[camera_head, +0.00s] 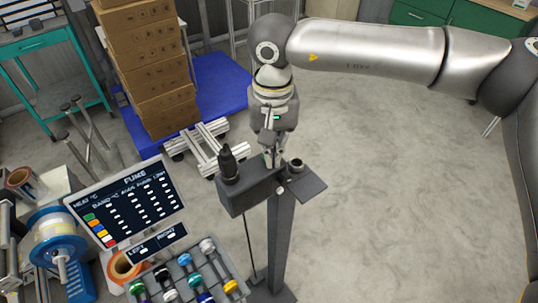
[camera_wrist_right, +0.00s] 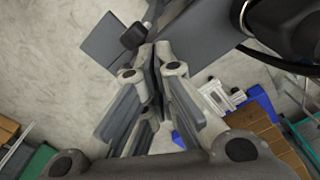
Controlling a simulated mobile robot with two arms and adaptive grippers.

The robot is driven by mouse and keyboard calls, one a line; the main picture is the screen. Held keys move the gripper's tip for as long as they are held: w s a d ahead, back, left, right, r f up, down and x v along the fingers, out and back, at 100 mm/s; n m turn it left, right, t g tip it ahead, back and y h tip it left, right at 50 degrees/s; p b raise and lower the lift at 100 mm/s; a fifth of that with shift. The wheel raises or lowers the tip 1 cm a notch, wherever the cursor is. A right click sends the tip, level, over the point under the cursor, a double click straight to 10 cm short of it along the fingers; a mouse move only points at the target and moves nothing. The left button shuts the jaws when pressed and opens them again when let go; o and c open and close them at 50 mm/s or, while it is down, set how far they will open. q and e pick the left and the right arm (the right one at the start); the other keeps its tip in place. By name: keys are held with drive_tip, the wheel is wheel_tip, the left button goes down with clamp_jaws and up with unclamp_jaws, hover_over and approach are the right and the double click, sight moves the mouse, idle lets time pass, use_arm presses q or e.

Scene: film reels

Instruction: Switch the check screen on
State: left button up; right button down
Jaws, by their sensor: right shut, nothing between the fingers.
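My right gripper (camera_head: 271,158) points down at a dark grey box (camera_head: 245,192) on a post. Its fingers are together and empty, close to the box's top back edge; I cannot tell whether they touch it. The right wrist view shows the closed fingers (camera_wrist_right: 155,58) close to a dark round knob (camera_wrist_right: 133,36) beside a grey plate (camera_wrist_right: 103,42). No lit check screen is clear on the post; a flat grey plate (camera_head: 307,187) at its right carries a small round knob (camera_head: 296,163). A black tool-like piece (camera_head: 228,165) stands on the box's left. My left gripper is out of view.
A sign panel (camera_head: 127,203) with a table of figures stands at lower left, above a tray of coloured parts (camera_head: 208,256). Stacked cartons (camera_head: 150,60) rest on a blue pallet (camera_head: 222,80) behind. The floor to the right is clear.

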drive_tip(key=shift+r+p, duration=1.6)
drive_tip(key=shift+r, duration=1.85)
drive_tip(key=shift+f, duration=0.1)
